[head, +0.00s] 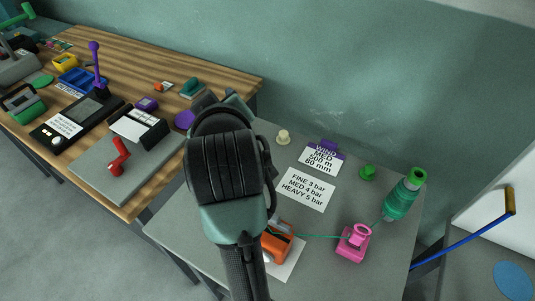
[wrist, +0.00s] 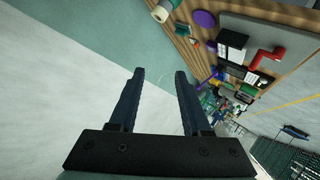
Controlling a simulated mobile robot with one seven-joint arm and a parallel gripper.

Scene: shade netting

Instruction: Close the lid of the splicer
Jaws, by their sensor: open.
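A small orange device (head: 277,243), which I take to be the splicer, sits on the grey table in the head view. A green thread runs from it to the right. My arm stands in front of its left side, and I cannot make out how its lid stands. The fingers of my gripper (wrist: 158,90) are apart and empty in the wrist view, over bare wall and floor. In the head view my wrist hides the fingers. The orange device does not show in the wrist view.
The grey table (head: 345,218) also holds a pink thread guide (head: 354,243), a green spool (head: 402,196), a green knob (head: 368,172), a cream spool (head: 283,137) and cards. The wooden table (head: 150,48) at left carries a red crank (head: 119,157) and several tools.

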